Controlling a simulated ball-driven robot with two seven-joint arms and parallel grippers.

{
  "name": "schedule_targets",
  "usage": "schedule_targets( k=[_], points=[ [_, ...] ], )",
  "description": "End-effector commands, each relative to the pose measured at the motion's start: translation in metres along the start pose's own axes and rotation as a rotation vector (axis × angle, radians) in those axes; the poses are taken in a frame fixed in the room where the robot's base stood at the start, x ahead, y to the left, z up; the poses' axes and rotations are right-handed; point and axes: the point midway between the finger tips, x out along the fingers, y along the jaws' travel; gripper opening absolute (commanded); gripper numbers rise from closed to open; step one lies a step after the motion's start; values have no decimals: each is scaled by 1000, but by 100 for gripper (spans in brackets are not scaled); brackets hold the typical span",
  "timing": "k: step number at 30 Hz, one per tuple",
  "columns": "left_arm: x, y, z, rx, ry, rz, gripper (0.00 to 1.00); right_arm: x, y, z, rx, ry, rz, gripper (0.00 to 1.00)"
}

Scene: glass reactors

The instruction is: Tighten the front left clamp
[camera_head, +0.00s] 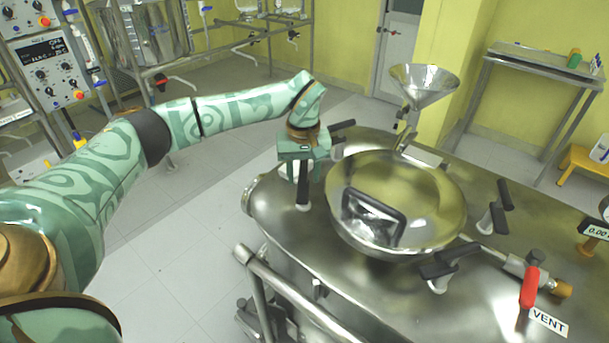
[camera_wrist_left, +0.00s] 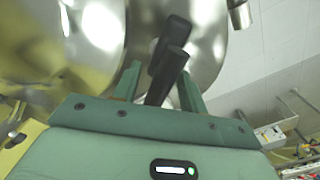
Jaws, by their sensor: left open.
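The steel reactor lid (camera_head: 430,195) is domed and has several black-handled clamps around its rim. A clamp handle on the lid's left side, the front left clamp (camera_head: 303,193), hangs down below my left gripper (camera_head: 302,172). My left gripper is open and reaches down over this clamp. In the left wrist view, the black clamp handle (camera_wrist_left: 166,76) lies between the two fingers of the gripper (camera_wrist_left: 160,84), and a second black bar (camera_wrist_left: 176,32) shows just beyond it. I cannot tell whether the fingers touch the handle. My right gripper is not in view.
Another clamp (camera_head: 343,125) is close behind my left gripper. Further clamps stand at the front (camera_head: 440,265) and right (camera_head: 497,210). A red vent valve handle (camera_head: 529,288), a steel funnel (camera_head: 423,85) and a front rail (camera_head: 290,295) surround the lid. Floor is clear at the left.

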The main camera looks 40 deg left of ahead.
Motion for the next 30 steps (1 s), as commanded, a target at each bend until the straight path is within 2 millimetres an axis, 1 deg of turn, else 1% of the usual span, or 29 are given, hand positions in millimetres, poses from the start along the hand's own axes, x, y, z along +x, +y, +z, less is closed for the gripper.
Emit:
schedule_targets(
  k=[8, 9, 12, 13, 23, 30],
  points=[
    [1, 0, 0, 0, 0, 1, 42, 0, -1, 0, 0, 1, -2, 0],
    [1, 0, 0, 0, 0, 1, 31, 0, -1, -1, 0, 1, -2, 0],
    [1, 0, 0, 0, 0, 1, 6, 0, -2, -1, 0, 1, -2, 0],
    [1, 0, 0, 0, 0, 1, 5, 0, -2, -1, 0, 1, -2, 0],
    [0, 0, 0, -13, -1, 0, 4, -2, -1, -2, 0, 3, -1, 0],
    [-4, 0, 0, -106, 1, 1, 4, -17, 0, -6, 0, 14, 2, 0]
  ],
)
